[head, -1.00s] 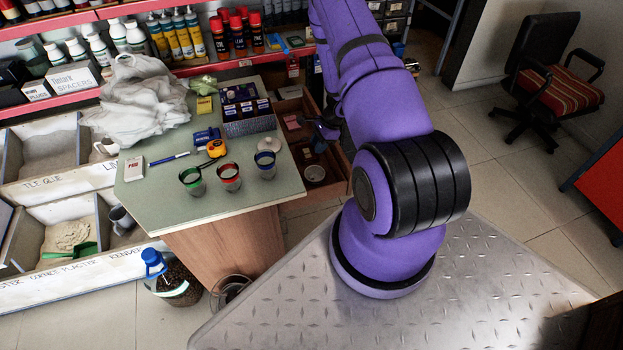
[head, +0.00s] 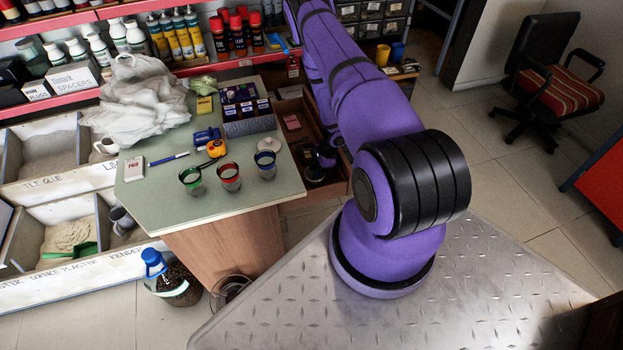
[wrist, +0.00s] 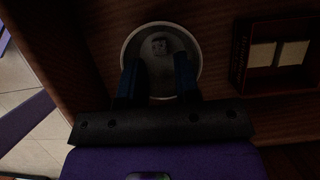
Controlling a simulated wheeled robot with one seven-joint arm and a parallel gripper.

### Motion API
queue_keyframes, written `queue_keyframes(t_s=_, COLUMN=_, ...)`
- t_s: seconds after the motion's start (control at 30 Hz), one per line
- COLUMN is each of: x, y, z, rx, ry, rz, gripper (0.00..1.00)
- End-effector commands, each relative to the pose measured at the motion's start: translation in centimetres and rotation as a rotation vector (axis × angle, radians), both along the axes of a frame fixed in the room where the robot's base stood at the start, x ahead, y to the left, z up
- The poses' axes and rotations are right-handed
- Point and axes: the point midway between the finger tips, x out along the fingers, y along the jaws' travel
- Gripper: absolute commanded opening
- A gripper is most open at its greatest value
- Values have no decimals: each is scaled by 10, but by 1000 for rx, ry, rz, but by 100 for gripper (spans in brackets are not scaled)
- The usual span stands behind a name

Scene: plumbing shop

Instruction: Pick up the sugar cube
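A small pale cube, apparently the sugar cube (wrist: 159,45), lies inside a round white-rimmed bowl (wrist: 199,52) in the wrist view. The bowl stands in an open wooden drawer (wrist: 215,18). My gripper (wrist: 158,62) is open, its two dark fingers spread over the near part of the bowl. The cube shows between and just beyond the fingertips, with nothing held. In the head view my gripper (head: 324,158) is low over the drawer; it hides much of the bowl, and the cube cannot be made out there.
A dark box with two cream blocks (wrist: 263,54) sits right of the bowl in the drawer. The drawer walls surround the gripper closely.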

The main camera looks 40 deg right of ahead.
Motion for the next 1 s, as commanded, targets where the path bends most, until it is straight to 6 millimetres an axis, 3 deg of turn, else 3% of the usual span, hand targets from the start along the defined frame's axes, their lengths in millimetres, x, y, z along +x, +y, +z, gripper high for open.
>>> queue_keyframes(t_s=0.2, x=4, y=8, z=-22, rx=0, ry=0, rz=1, gripper=30)
queue_keyframes(t_s=0.47, x=5, y=9, z=-25, rx=0, ry=0, rz=0, gripper=30)
queue_keyframes(t_s=0.6, x=4, y=9, z=-25, rx=0, ry=1, rz=0, gripper=1)
queue_keyframes(t_s=1.0, x=4, y=9, z=-25, rx=0, ry=1, rz=0, gripper=0)
